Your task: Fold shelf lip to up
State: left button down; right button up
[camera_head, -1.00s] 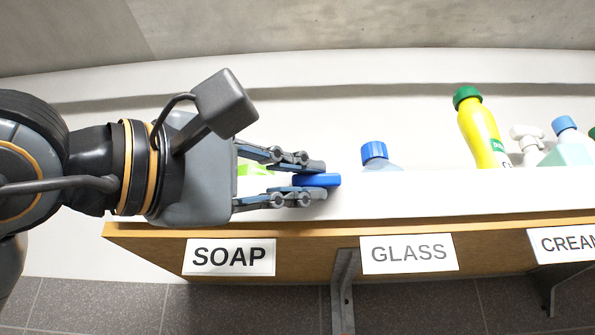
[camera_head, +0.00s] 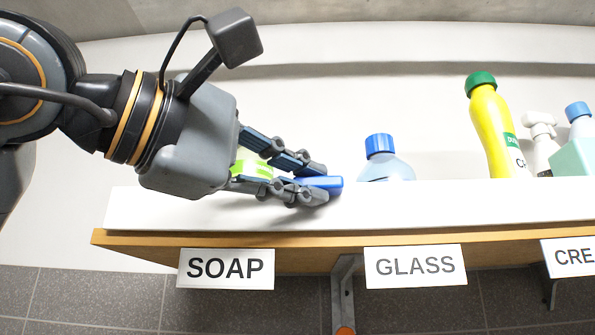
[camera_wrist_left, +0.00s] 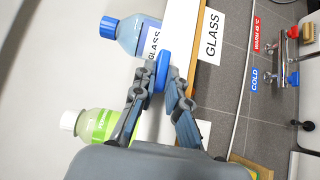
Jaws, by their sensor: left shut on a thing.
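The shelf lip (camera_head: 430,212) is a long white strip along the front of the shelf, above its wooden edge. It rises in front of the bottle bases and hides them in the head view; I cannot tell its exact angle. A blue tab (camera_head: 329,183) is at the lip's top edge. My left gripper (camera_head: 322,184) is shut on this tab, which also shows between the fingertips in the left wrist view (camera_wrist_left: 163,70). My right gripper is not in view.
Behind the lip stand a green-labelled bottle (camera_wrist_left: 92,124), a blue-capped clear bottle (camera_head: 385,162), a yellow bottle (camera_head: 492,132) and a white spray bottle (camera_head: 541,145). SOAP (camera_head: 226,268) and GLASS (camera_head: 415,265) labels are on the shelf front. A bracket (camera_head: 342,294) is below.

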pick_arm(q)
jog(key=c, duration=1.4)
grip_release()
jog(key=shift+o, duration=0.2)
jog(key=v, duration=1.2)
jog(key=shift+w, duration=0.1)
